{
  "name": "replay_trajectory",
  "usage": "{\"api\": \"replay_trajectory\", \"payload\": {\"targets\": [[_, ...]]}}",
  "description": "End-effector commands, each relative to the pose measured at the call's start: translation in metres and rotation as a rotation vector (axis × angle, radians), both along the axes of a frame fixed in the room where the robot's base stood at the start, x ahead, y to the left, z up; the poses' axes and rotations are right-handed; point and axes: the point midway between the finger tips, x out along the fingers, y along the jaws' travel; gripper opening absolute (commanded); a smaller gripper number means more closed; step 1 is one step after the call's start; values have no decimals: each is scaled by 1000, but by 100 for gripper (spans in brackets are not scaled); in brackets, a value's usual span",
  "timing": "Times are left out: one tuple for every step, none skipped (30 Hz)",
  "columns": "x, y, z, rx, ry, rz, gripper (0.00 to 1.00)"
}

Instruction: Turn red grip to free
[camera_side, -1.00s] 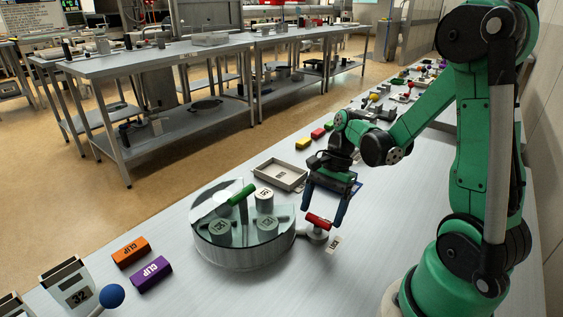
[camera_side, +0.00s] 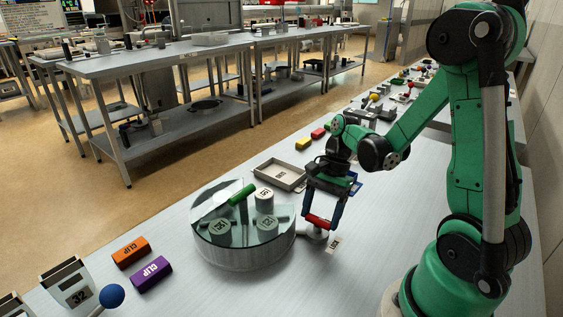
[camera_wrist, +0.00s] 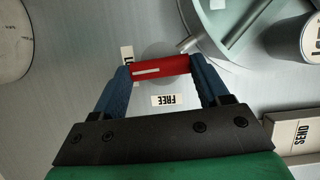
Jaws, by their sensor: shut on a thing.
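The red grip (camera_side: 319,222) is a short red bar on a small pale base, just right of the round clear dryer hood (camera_side: 243,226). In the wrist view the red grip (camera_wrist: 160,68) lies crosswise with a white stripe on it. My gripper (camera_side: 321,220) points down with a blue finger at each end of the grip and is shut on it; the wrist view shows the same hold. A label reading FREE (camera_wrist: 163,100) lies on the bench beside the grip. A second label, by the left finger, is mostly hidden. The hood has a green handle (camera_side: 242,194) on top and numbered containers inside.
A shallow tray (camera_side: 279,175) stands behind the hood. Orange (camera_side: 131,252) and purple (camera_side: 151,273) CLIP blocks lie at front left, near a blue ball (camera_side: 112,296). Bench at front right is clear.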

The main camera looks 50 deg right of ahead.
Motion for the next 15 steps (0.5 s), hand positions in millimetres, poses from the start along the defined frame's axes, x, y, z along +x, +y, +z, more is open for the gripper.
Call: {"api": "replay_trajectory", "payload": {"targets": [[0,0,0,0,2,22,16],[0,0,0,1,2,37,16],[0,0,0,1,2,60,16],[1,0,0,1,3,79,16],[1,0,0,1,2,100,16],[1,0,0,1,1,130,16],[1,0,0,2,2,155,16],[2,0,0,2,2,181,16],[2,0,0,1,3,216,16],[2,0,0,1,2,243,16],[2,0,0,1,3,272,16],[3,1,0,2,2,309,16],[3,1,0,2,3,339,16],[3,1,0,2,3,368,16],[4,1,0,2,3,406,16]]}}
